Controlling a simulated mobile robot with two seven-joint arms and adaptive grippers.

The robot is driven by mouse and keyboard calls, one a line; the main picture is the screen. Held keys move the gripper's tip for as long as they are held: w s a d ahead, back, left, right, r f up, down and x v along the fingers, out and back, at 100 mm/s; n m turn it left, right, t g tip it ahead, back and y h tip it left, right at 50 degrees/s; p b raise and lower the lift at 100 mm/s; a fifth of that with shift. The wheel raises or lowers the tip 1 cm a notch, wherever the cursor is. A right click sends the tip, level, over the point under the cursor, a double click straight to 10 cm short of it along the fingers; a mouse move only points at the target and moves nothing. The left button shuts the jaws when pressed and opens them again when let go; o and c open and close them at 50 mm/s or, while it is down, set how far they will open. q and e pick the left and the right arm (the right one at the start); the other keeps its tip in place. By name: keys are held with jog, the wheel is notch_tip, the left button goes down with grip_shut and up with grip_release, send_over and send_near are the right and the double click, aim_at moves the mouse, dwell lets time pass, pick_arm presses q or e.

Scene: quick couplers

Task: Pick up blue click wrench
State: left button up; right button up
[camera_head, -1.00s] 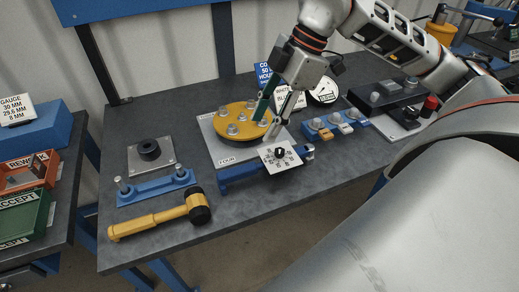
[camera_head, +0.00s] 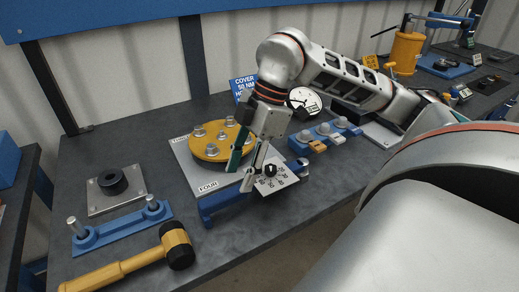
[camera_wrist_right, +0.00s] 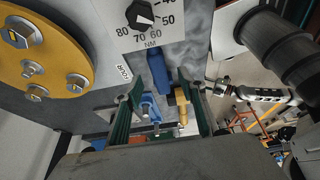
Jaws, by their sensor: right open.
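The blue click wrench (camera_head: 222,204) lies near the front edge of the bench, below the yellow disc. A white dial card (camera_head: 272,180) marked in NM partly covers it. In the right wrist view the wrench's blue bar (camera_wrist_right: 157,72) runs away from the dial card (camera_wrist_right: 143,22), seen between the finger directions. My right gripper (camera_head: 246,163) is open and empty, pointing down above the wrench beside the dial card. Its two green-lined fingers (camera_wrist_right: 160,118) stand apart in the wrist view. I cannot tell its exact height above the wrench. My left gripper is not in view.
The yellow bolted disc (camera_head: 215,142) on a grey plate (camera_head: 186,160) stands close behind the gripper. A yellow mallet (camera_head: 130,262) and a blue two-pin fixture (camera_head: 120,228) lie to the left. A blue block with several knobs (camera_head: 325,138) is at the right.

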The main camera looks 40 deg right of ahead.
aim_at(230, 192)
jog(key=shift+w+a+x, duration=0.1)
jog(key=shift+a+x, duration=0.05)
jog(key=shift+x, duration=1.65)
jog(key=shift+w+a+x, duration=0.1)
jog(key=shift+w+x, duration=0.05)
jog(key=shift+x, duration=1.65)
jog(key=shift+r, duration=0.2)
grip_shut()
